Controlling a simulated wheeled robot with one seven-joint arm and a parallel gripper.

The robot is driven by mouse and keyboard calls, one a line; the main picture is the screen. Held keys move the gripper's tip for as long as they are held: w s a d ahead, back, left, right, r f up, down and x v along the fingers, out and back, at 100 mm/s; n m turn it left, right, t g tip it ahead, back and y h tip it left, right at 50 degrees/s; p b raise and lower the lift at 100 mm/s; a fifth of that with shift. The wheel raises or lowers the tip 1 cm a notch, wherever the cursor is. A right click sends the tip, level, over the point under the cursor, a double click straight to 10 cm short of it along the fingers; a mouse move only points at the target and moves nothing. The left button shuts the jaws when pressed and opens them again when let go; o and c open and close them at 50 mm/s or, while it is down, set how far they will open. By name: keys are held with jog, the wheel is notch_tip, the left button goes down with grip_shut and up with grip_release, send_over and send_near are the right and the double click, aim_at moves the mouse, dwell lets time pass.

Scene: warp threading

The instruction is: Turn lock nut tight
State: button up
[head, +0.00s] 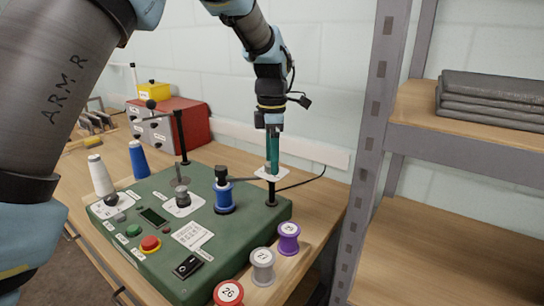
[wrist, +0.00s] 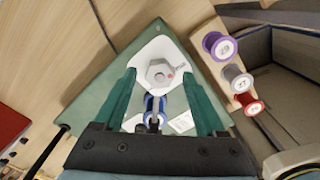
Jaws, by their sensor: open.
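The lock nut, a grey hexagonal nut (wrist: 160,72) with a small side pin and a red dot, sits on a white plate (wrist: 143,57) in the wrist view. My gripper (wrist: 160,84) is open, with its green fingers on either side of the nut in the picture; whether they touch it I cannot tell. In the head view my gripper (head: 273,168) points straight down over the white plate (head: 262,174) near the far right corner of the green box (head: 150,220). The nut does not show clearly there.
A blue spool (head: 224,196) with a black top stands left of my gripper. Purple (head: 289,237), grey (head: 263,265) and red (head: 229,293) spools line the box's right side. A metal shelf upright (head: 376,130) stands to the right.

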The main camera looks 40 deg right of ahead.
jog(key=shift+f, duration=0.35)
jog(key=shift+c, duration=0.4)
grip_shut()
